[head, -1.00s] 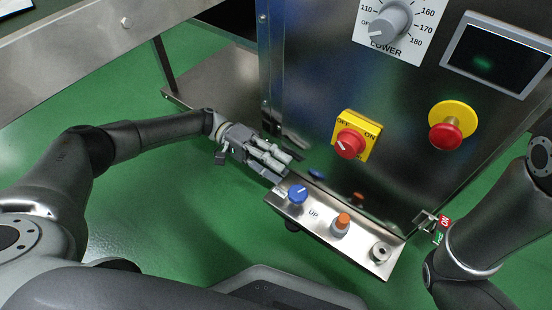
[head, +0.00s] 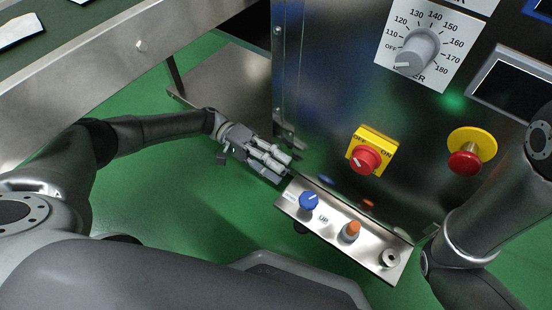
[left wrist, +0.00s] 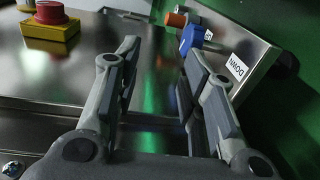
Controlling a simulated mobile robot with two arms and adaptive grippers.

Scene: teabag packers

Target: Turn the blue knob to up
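The blue knob (head: 309,200) sits at the left end of a sloped metal control panel (head: 372,258), with a white line on its face. An "UP" label (head: 323,219) is on its right in the head view. In the left wrist view the blue knob (left wrist: 192,38) is beyond the tip of the right-hand finger, and a "DOWN" label (left wrist: 237,66) is beside it. My left gripper (head: 286,168) is up and left of the knob, apart from it. Its fingers (left wrist: 160,52) are spread with nothing between them. My right gripper is out of view.
An orange knob (head: 350,231) and a metal key switch (head: 389,258) share the panel. Above are a red-and-yellow switch (head: 366,158), an emergency button (head: 467,160) and a grey dial (head: 417,50). A metal table (head: 110,60) stands left. Green floor (head: 150,200) is free below.

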